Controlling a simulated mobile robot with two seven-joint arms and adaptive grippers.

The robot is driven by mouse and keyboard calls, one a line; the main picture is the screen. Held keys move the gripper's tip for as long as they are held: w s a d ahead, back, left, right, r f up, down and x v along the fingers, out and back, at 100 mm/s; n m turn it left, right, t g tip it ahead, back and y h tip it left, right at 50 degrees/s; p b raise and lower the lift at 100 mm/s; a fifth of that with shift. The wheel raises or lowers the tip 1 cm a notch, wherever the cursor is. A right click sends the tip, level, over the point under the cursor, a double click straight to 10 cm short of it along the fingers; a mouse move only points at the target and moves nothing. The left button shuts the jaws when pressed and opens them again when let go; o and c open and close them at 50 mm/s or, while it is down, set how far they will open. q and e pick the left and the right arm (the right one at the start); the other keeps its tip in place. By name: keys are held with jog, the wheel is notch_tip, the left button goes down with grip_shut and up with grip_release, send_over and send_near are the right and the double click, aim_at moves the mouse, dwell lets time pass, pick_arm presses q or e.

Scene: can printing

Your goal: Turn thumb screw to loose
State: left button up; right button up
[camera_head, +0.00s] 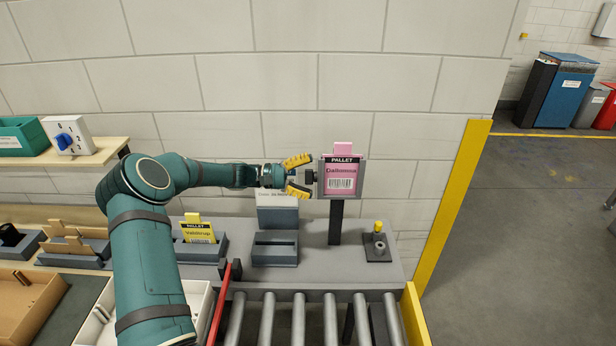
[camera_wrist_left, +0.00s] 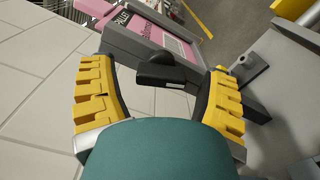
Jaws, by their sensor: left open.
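The thumb screw (camera_head: 310,177) is a small black knob on the left side of the grey sign frame (camera_head: 359,188), which holds a pink pallet card (camera_head: 341,176). My left gripper (camera_head: 300,175) is open beside the frame, its yellow fingers above and below the knob's level. In the left wrist view, the dark thumb screw (camera_wrist_left: 162,72) shows between the open fingertips of the left gripper (camera_wrist_left: 160,75), with a gap on both sides. I cannot tell the knob's exact turn. The right gripper is out of view.
The sign stands on a dark post (camera_head: 336,222) on a grey bench (camera_head: 318,262). A block with a yellow-topped piece (camera_head: 378,246) stands to the right. A grey slotted holder (camera_head: 275,250) is below the gripper. A block wall is behind; rollers run in front.

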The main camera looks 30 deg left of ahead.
pick_arm(q)
jog(key=v, duration=1.2)
jog(key=shift+f, duration=0.1)
